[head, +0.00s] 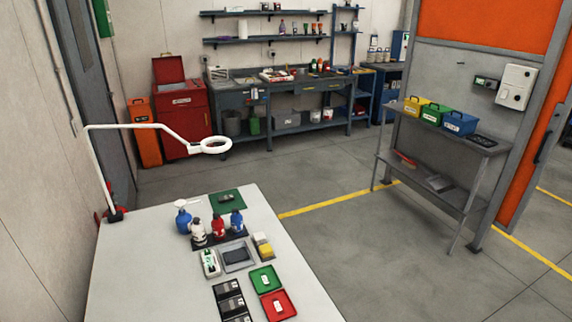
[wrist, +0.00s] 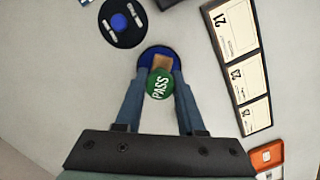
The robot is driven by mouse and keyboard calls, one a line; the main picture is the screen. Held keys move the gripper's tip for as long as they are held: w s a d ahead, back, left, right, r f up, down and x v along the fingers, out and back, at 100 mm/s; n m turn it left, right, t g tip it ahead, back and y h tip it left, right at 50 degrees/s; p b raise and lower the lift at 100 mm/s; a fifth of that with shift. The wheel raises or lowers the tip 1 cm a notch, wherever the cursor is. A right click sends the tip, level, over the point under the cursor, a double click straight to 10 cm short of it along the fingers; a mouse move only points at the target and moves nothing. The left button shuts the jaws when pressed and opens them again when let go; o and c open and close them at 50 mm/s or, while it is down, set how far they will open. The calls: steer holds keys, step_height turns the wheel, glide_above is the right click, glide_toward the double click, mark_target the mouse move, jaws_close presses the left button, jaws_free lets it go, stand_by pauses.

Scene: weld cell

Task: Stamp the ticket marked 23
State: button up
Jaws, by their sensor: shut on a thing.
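My gripper (wrist: 160,95) is shut on a stamp (wrist: 159,84) with a round green top reading PASS and a tan part beyond it. The stamp is over a round blue pad (wrist: 148,53) with a dark rim, partly hidden behind it. I cannot tell whether they touch. To the right in the wrist view, a black rack (wrist: 208,15) holds white tickets in a row. The far ticket (wrist: 234,28) reads 21. The middle ticket (wrist: 246,79) and near ticket (wrist: 256,114) have small numbers, one apparently 23; I cannot tell which. My gripper is outside the head view.
A black disc (wrist: 108,34) with a blue centre and pale labels lies beyond the pad. An orange-red tray (wrist: 267,157) is near the lower right. In the head view, the white table (head: 135,275) carries bottles (head: 218,227), a green tray (head: 254,274) and a red tray (head: 289,310).

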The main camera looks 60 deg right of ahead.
steer(key=shift+w+r+p, duration=0.1)
steer(key=shift+r+p, duration=3.25)
steer(key=shift+r, duration=0.05)
steer(key=shift+f, duration=0.15)
